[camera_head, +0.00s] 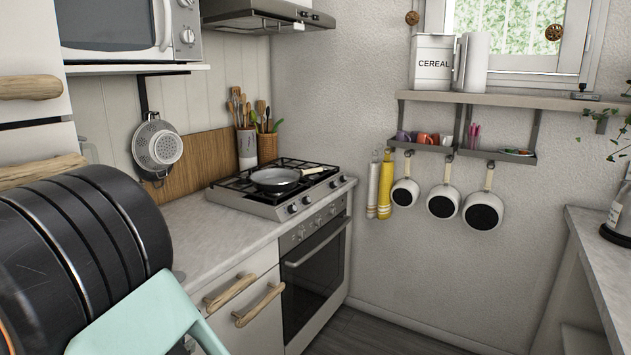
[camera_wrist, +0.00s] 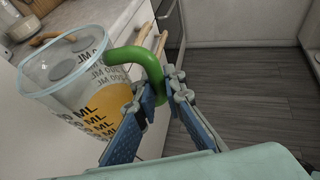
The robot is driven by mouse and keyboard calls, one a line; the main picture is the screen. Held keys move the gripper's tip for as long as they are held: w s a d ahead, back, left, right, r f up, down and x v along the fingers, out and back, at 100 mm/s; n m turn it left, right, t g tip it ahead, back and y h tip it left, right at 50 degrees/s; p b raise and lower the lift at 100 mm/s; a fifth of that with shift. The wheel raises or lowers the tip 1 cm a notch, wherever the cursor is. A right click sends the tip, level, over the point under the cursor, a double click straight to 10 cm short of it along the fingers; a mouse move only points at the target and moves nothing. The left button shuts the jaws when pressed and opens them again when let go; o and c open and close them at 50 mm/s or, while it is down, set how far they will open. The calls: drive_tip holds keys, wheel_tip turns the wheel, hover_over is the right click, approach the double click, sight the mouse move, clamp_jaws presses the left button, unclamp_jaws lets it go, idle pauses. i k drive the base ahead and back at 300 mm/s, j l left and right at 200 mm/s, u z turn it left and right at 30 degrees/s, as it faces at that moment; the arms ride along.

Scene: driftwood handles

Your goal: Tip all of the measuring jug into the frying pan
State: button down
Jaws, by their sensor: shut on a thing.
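The measuring jug (camera_wrist: 72,92) shows in the wrist view. It is clear, with dark lettering, orange contents low inside and a green handle (camera_wrist: 148,62). My gripper (camera_wrist: 160,88) is shut on the green handle, with the jug to its left, beside the counter front. The jug looks somewhat tilted in this view. The frying pan (camera_head: 275,179) sits on the stove's hob in the head view, with its pale handle pointing right. The head view shows my dark arm and light green wrist part at lower left; the jug and gripper fingers are hidden there.
The stove (camera_head: 290,192) stands in the corner, beside the grey counter (camera_head: 205,240). Utensil holders (camera_head: 247,148) stand behind the hob. A range hood (camera_head: 265,15) hangs above. White pans (camera_head: 443,200) hang on the right wall. Floor is open at centre right.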

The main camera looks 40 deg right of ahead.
sight(279, 180)
drive_tip(key=z, duration=0.9)
drive_tip(key=i+j+z, duration=0.2)
drive_tip(key=i+z, duration=0.15)
